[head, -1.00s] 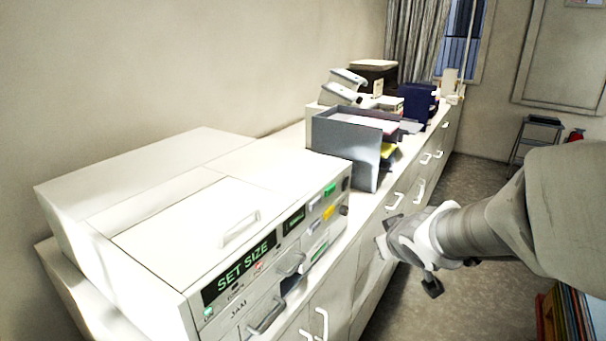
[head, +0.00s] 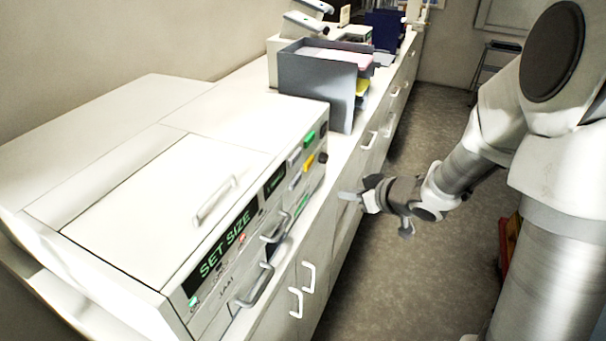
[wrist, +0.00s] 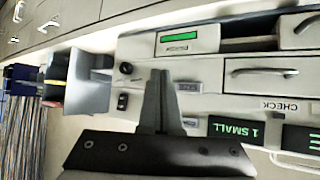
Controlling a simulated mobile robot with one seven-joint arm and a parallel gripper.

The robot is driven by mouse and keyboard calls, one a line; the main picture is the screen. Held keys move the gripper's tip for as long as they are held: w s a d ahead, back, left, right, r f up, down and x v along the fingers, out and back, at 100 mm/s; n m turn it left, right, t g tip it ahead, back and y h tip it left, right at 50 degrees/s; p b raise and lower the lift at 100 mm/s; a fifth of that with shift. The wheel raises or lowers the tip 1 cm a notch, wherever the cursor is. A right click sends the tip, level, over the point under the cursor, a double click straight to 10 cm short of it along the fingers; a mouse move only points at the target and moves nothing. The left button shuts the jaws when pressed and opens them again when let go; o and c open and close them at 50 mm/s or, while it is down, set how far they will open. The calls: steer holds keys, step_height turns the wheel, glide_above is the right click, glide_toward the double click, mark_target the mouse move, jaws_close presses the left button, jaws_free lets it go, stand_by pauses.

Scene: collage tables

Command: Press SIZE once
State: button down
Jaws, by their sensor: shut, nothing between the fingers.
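A white copier-like machine (head: 150,185) stands on the counter at the left of the head view. Its front display (head: 225,245) reads SET SIZE. A smaller display (wrist: 237,130) reads 1 SMALL in the wrist view. Near it on the front panel are a green button (head: 309,138), a yellow button (head: 308,163) and a dark knob (head: 322,158). I cannot read which control is SIZE. My gripper (head: 346,196) is shut and empty, in front of the panel's right end and apart from it in the head view. In the wrist view its fingers (wrist: 159,76) cover part of the panel.
A grey paper tray (head: 315,80) stands on the counter behind the machine. Drawer handles (head: 255,287) and cabinet handles (head: 309,277) stick out from the fronts.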

mark_target(296, 181)
steer(key=shift+f, duration=0.1)
stand_by(0.3)
steer(key=w+a+b, duration=0.2)
steer(key=w+a, duration=0.1)
steer(key=a, duration=0.5)
steer(key=shift+w+b, duration=0.2)
steer(key=shift+b, duration=0.15)
steer(key=shift+a, duration=0.2)
stand_by(1.7)
steer(key=shift+w+a, duration=0.15)
steer(key=shift+a, duration=0.15)
steer(key=shift+w+a, duration=0.2)
steer(key=shift+a, duration=0.25)
stand_by(0.8)
steer(key=shift+d, duration=0.1)
steer(key=shift+s+d+p, duration=0.35)
steer(key=shift+d+p, duration=0.15)
steer(key=shift+d, duration=0.25)
